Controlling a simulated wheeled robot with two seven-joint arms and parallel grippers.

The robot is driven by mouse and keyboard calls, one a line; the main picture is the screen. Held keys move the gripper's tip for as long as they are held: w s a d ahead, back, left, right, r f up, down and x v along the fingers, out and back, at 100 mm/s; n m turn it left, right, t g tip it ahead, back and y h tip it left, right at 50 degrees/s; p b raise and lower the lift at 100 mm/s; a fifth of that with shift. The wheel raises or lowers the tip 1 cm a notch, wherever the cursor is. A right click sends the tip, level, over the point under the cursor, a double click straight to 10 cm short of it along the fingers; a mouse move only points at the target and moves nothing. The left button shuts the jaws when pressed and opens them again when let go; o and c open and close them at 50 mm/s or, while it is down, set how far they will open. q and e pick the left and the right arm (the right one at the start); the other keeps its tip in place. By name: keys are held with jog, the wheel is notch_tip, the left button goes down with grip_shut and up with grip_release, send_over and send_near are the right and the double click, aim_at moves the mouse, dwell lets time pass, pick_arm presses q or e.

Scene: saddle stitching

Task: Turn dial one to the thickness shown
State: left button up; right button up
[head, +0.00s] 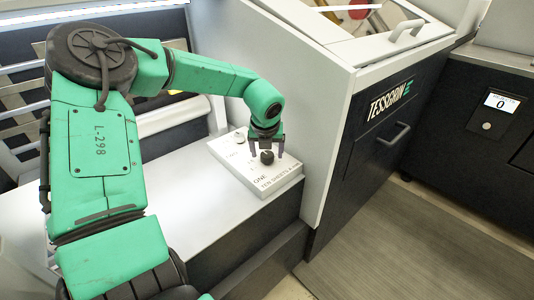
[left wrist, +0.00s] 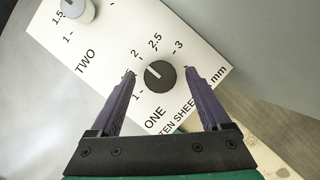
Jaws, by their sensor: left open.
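Dial one (head: 267,157) is a black round knob on a white panel (head: 282,183) marked "ONE" on top of the machine's bench. In the left wrist view dial one (left wrist: 163,79) has a white pointer line aimed to the upper left, between the marks 1 and 2. Marks 2.5 and 3 also show around it. Text along the panel's edge reads "TEN SHEETS" and "mm"; the figure between is hidden by a finger. My left gripper (left wrist: 159,72) is open, with one finger on each side of dial one, apparently not touching it. My right gripper is not in view.
A second, pale dial (left wrist: 77,9) marked "TWO" sits farther along the panel. A tall light-grey machine body (head: 325,115) labelled TESSGRIN stands just right of the panel. A small display (head: 502,102) at the far right shows 0. The bench left of the panel is clear.

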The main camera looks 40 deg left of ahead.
pick_arm(q)
jog(key=shift+f, duration=0.2)
grip_shut()
